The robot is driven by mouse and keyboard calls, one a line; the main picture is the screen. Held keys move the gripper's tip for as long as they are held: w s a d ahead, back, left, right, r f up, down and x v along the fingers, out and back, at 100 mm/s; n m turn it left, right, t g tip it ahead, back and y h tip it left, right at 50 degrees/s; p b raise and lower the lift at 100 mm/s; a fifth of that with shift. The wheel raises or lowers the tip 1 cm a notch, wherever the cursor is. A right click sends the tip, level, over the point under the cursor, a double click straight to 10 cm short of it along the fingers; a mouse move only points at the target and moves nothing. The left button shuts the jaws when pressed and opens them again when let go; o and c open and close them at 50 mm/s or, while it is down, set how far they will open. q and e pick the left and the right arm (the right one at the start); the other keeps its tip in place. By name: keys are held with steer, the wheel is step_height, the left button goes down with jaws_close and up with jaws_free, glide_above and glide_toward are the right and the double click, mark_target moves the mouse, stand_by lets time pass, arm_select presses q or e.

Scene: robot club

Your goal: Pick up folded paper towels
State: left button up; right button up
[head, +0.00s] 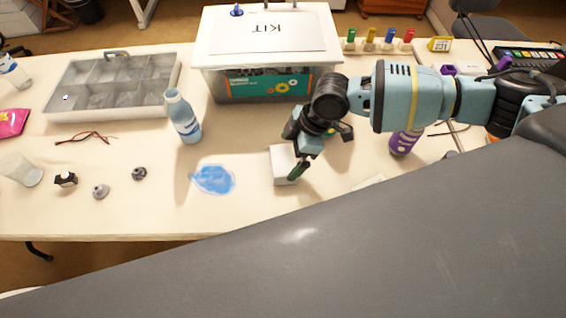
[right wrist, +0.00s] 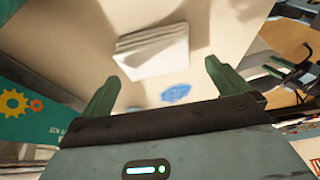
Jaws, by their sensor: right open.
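The folded paper towels (head: 281,167) are a small white stack lying on the table, right of a blue spill (head: 213,179). In the right wrist view the stack (right wrist: 152,52) shows its layered edge, beyond and between my fingertips. My right gripper (head: 300,172) is over the right part of the stack in the head view and hides some of it. In the right wrist view my right gripper (right wrist: 160,78) is open, with its two green fingers wide apart and nothing between them. Whether a finger touches the stack is not clear. My left gripper is not in view.
A blue bottle (head: 183,117) stands left of the towels. Behind them is the kit box (head: 212,72). A purple bottle (head: 404,143) stands to the right, under my right arm. A sectioned tray (head: 75,114) and small parts lie at left. The table front around the spill is clear.

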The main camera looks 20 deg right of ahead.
mark_target(283, 161)
steer(key=x, duration=0.5)
steer(key=shift+w, duration=0.15)
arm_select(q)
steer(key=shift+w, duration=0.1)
arm_select(e)
steer(key=shift+c, duration=0.4)
steer(key=c, duration=0.6)
steer(key=shift+r, duration=0.5)
steer(key=r, duration=0.1)
steer(key=s+r, duration=0.1)
steer(key=shift+a+r, duration=0.15)
steer(key=shift+r, duration=0.15)
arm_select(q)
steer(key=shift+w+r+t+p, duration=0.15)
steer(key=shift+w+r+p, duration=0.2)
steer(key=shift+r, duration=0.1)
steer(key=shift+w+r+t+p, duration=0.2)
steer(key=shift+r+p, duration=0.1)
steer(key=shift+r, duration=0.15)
arm_select(e)
steer(key=s+a, duration=0.2)
steer(key=s, duration=0.2)
steer(key=s+a+r, duration=0.1)
steer(key=s, duration=0.4)
steer(key=s+a, duration=0.2)
steer(key=s, duration=0.2)
steer(key=shift+s+a+r, duration=0.15)
steer(key=shift+s+a, duration=0.2)
steer(key=shift+s, duration=0.05)
